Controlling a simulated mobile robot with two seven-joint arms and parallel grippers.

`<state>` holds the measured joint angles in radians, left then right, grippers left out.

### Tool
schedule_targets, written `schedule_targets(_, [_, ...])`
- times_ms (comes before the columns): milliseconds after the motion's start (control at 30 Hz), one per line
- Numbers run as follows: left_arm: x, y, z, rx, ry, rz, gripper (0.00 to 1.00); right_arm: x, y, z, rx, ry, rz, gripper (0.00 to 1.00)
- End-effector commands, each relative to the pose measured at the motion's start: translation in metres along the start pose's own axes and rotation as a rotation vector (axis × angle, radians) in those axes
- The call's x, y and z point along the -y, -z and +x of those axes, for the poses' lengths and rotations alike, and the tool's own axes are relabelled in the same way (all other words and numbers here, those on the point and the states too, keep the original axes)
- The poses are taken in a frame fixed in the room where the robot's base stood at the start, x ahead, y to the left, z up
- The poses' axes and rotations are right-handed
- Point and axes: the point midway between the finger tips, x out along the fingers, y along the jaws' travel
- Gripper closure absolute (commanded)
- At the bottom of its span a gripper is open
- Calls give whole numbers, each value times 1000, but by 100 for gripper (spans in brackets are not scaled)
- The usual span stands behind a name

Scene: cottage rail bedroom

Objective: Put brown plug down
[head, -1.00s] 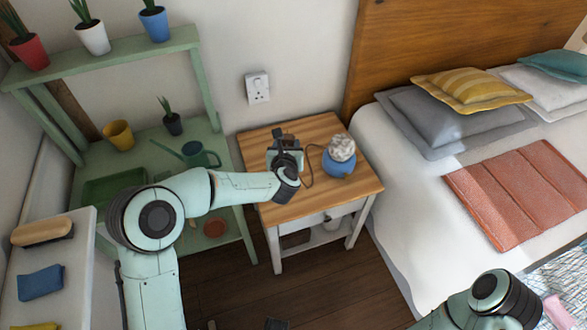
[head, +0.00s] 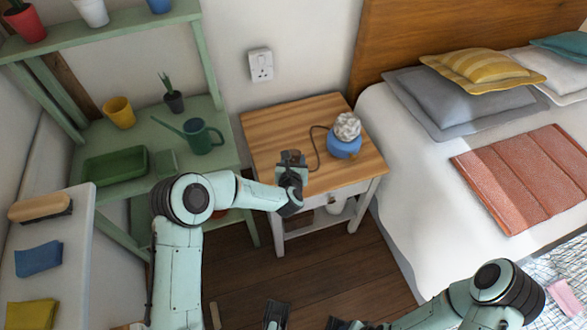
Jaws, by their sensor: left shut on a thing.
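My left gripper (head: 291,162) is shut over the front part of the wooden nightstand (head: 275,125). It holds a small brownish thing, which I take to be the brown plug; it is mostly hidden by the gripper. A dark cord (head: 314,145) runs from the blue lamp (head: 344,147) toward this gripper. I cannot tell whether the plug touches the tabletop. The white wall socket (head: 261,66) has nothing in it. My right arm comes in at the bottom right; its gripper (head: 340,323) is partly cut off by the bottom edge and its jaws are unclear.
Left of the nightstand is a green shelf (head: 205,108) with a watering can (head: 203,136), a yellow pot (head: 119,112) and a green tray (head: 115,166). The bed (head: 400,190) stands close on the right. The nightstand's back left top is bare.

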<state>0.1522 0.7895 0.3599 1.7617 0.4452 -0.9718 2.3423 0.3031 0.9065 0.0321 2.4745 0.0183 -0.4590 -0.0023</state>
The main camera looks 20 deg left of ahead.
Motion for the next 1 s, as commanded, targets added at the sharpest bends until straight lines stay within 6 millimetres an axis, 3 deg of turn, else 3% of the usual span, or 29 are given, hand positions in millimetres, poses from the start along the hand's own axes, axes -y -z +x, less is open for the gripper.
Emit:
schedule_targets(333, [0, 39, 16, -1, 0, 0, 80, -3, 14, 8, -37, -2, 3, 57])
schedule_targets(1000, [0, 44, 18, 0, 0, 0, 80, -6, 24, 14, -64, -3, 6, 57])
